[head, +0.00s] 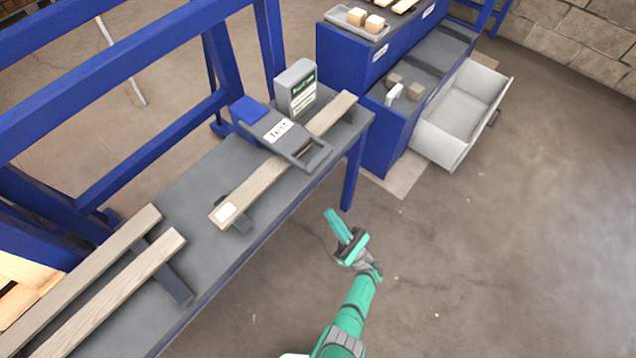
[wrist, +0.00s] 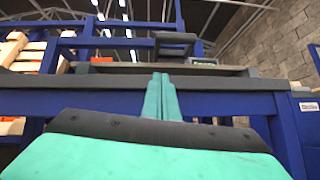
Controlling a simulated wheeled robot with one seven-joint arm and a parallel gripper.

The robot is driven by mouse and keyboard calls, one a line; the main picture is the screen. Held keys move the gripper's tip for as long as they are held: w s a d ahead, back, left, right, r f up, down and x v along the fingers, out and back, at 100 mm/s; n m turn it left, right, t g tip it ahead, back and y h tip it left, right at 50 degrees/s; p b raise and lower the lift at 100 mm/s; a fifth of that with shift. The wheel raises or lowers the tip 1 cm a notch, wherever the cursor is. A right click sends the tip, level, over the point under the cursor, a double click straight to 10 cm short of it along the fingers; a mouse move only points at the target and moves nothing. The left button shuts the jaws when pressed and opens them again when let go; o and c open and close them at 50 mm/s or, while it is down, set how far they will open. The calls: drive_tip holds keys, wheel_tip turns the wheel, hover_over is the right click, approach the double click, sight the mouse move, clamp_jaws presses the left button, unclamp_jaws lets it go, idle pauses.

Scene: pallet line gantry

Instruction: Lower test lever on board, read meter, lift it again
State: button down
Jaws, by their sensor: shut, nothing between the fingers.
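The test lever (head: 285,136), grey with a "Test" label and an open loop handle, reaches from a blue block across the board (head: 255,187). In the wrist view the lever's dark handle (wrist: 176,38) stands above the board (wrist: 135,68), apparently raised. The board lies on the grey bench with a white label at its near end. The meter (head: 296,88), a grey box with a dark green display, stands behind the lever; its text is too small to read. My gripper (head: 332,214) is shut and empty, off the bench's front side, below and apart from the lever.
The grey bench (head: 190,205) has a blue frame behind it and two more planks (head: 115,290) at the left. A blue cabinet (head: 385,135) with an open white drawer (head: 448,145) stands at the right. The floor around my arm is clear.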

drive_tip(key=w+a+r+n+g, duration=0.1)
drive_tip(key=w+a+r, duration=0.1)
drive_tip(key=r, duration=0.4)
drive_tip(key=w+a+r+n+y, duration=0.1)
drive_tip(key=w+a+r+n, duration=0.1)
drive_tip(key=r, duration=0.4)
drive_tip(key=shift+w+a+g+y, duration=0.3)
drive_tip(key=shift+w+a+g, duration=0.1)
drive_tip(key=shift+w, duration=0.05)
